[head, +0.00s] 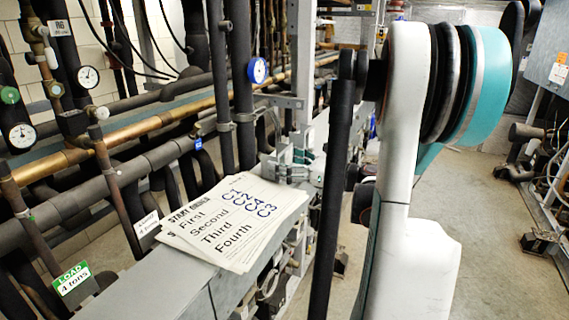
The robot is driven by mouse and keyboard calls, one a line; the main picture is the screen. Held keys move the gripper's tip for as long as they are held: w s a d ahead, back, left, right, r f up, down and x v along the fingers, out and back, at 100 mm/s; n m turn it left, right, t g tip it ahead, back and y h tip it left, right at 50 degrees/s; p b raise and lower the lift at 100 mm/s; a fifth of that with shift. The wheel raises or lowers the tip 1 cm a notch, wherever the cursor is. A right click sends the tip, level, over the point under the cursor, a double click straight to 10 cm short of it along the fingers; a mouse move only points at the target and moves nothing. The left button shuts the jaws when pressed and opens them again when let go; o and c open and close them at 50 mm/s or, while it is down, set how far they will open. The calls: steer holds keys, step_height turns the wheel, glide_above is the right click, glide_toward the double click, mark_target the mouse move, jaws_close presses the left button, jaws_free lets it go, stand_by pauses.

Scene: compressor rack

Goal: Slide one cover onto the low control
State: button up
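I cannot pick out a cover or the low control with certainty in the head view. A grey fitting with small teal parts (292,164) is fixed on the rack just behind the papers, but it is too small to identify. My white and teal arm (405,130) fills the right-centre of the view and hides part of the rack behind it.
Printed sheets (235,222) headed with a start order lie on a grey ledge (165,290). Dark and copper pipes (150,130) with round gauges (88,77) and a blue-rimmed gauge (257,70) crowd the left. Open concrete floor (490,235) lies to the right.

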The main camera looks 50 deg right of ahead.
steer(key=shift+r, duration=0.1)
steer(key=shift+r+p, duration=0.95)
steer(key=shift+r, duration=0.45)
steer(key=v, duration=1.2)
steer(key=shift+b, duration=0.35)
